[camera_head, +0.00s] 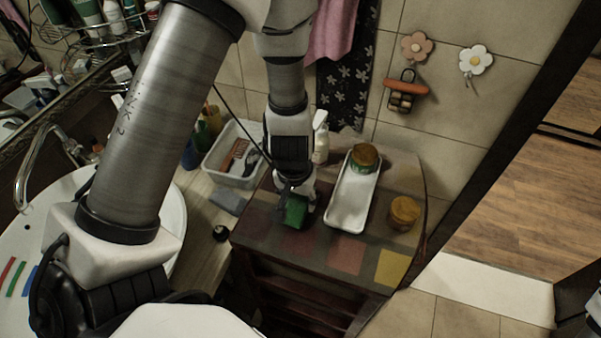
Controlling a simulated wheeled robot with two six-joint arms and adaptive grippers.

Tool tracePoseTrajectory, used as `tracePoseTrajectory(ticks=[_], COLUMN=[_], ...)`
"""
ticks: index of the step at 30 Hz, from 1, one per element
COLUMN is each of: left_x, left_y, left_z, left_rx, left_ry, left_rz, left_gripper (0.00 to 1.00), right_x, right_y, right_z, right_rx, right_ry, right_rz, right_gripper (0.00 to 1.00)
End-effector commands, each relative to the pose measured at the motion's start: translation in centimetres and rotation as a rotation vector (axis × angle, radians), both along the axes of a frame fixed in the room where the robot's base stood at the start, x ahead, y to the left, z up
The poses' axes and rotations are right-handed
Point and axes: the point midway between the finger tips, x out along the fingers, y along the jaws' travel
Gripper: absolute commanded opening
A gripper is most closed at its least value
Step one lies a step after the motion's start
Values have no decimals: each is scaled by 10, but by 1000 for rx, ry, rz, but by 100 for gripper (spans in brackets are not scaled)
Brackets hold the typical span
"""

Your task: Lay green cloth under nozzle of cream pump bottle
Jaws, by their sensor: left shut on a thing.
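The green cloth (295,213) is a small folded piece at the tips of my left gripper (296,196). The gripper points down and is shut on the cloth, over the cabinet top. I cannot tell whether the cloth touches the surface. The cream pump bottle (321,143) stands upright behind and to the right of the gripper, near the wall. My left wrist hides part of the area beside it, and its nozzle direction is hard to make out.
A white tray (341,216) with a green, amber-lidded jar (362,160) lies to the right. Another amber-lidded jar (404,213) stands beyond it. A white bin (214,166) of items is at left. Coloured squares mark the cabinet's front; the yellow one (393,268) is bare.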

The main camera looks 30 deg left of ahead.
Motion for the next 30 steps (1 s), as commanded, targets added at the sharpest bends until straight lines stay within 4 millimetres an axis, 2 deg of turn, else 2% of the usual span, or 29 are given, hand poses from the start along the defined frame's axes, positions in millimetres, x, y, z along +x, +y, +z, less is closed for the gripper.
tracePoseTrajectory(ticks=[1,6,11,12,14,24,26,30], left_x=[0,0,0,0,0,0,0,-3], left_y=[0,0,0,0,0,0,0,0], left_z=[-10,-5,-9,-9,-8,-5,2,33], left_rx=[-1,-1,0,0,0,0,1,1], left_ry=[-2,-2,-2,-2,-2,-2,-3,-4], left_rz=[0,1,1,1,1,1,1,2], left_gripper=[26,26,26,62,80,80,80,80], right_x=[1,2,1,1,1,1,1,1], right_y=[0,0,0,0,0,0,0,0], right_z=[-11,-6,-10,-9,-8,-5,0,24], right_rx=[0,0,0,0,0,0,0,0], right_ry=[-1,-4,-4,-3,-3,-3,-3,-3], right_rz=[0,0,1,1,1,1,1,1], right_gripper=[40,40,40,40,40,40,40,40])
